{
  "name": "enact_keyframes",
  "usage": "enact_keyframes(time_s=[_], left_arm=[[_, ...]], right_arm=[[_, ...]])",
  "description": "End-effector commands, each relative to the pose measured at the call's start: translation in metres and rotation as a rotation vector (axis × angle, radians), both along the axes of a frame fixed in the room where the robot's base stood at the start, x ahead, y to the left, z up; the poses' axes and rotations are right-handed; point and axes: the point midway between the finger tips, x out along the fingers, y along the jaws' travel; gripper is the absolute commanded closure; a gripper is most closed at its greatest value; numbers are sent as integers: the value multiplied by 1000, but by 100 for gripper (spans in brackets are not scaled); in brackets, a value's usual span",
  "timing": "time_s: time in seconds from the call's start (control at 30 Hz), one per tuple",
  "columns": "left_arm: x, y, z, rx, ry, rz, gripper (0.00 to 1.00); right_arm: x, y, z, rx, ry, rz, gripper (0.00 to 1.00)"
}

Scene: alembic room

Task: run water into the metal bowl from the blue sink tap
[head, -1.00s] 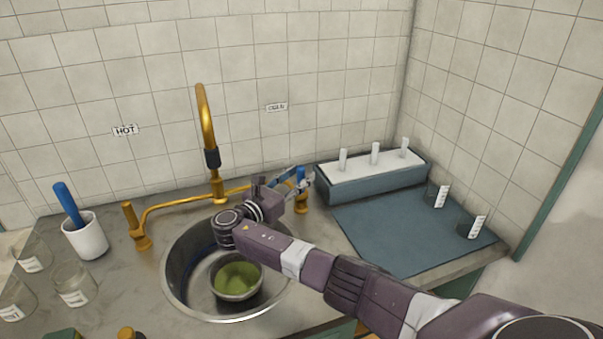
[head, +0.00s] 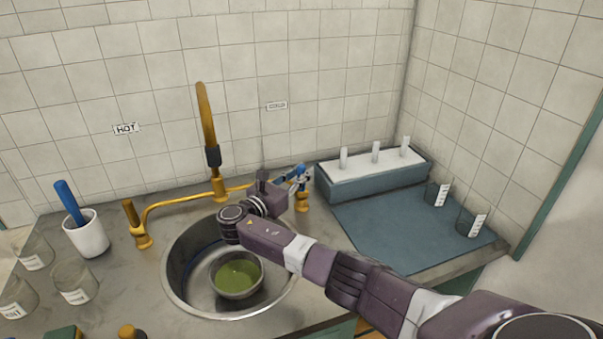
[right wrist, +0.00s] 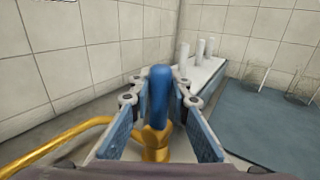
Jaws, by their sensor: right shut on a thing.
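The metal bowl (head: 216,284) sits upright in the round steel sink (head: 180,295). Its inside looks green, with small pale specks on the surface. The brass spout (head: 206,115) rises behind the sink; I cannot make out a clear stream from it. My right gripper (head: 297,178) is at the tap right of the spout. In the right wrist view, the blue tap handle (right wrist: 160,92) stands upright on its brass base (right wrist: 153,145), between the fingers of my right gripper (right wrist: 159,85), which is shut on it. My left gripper is out of view.
A brass tap (head: 134,222) stands at the left under a HOT label (head: 125,128). A white mug (head: 87,236) with a blue-handled tool and several glass beakers (head: 75,282) are left of the sink. A rack (head: 365,182) and a blue mat (head: 400,235) lie right.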

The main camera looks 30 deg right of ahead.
Motion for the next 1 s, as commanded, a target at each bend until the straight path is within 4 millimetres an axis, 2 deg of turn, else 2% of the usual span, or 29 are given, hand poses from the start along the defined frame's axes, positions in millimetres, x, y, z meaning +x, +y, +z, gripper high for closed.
enact_keyframes(time_s=[0.13, 0.43, 0.77, 0.8, 0.93, 1.0], left_arm=[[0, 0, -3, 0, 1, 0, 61], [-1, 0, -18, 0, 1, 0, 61], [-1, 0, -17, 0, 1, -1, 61], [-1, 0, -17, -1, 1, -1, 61], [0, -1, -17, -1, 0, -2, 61], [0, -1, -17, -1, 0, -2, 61]], right_arm=[[-3, 1, -2, -9, -32, 0, 100], [-17, 5, -5, -57, -235, 1, 100], [-18, 5, -3, -61, -255, 1, 100], [-18, 5, -3, -61, -255, 1, 80], [-18, 5, -3, -61, -254, 1, 66], [-18, 5, -3, -61, -255, 1, 65]])
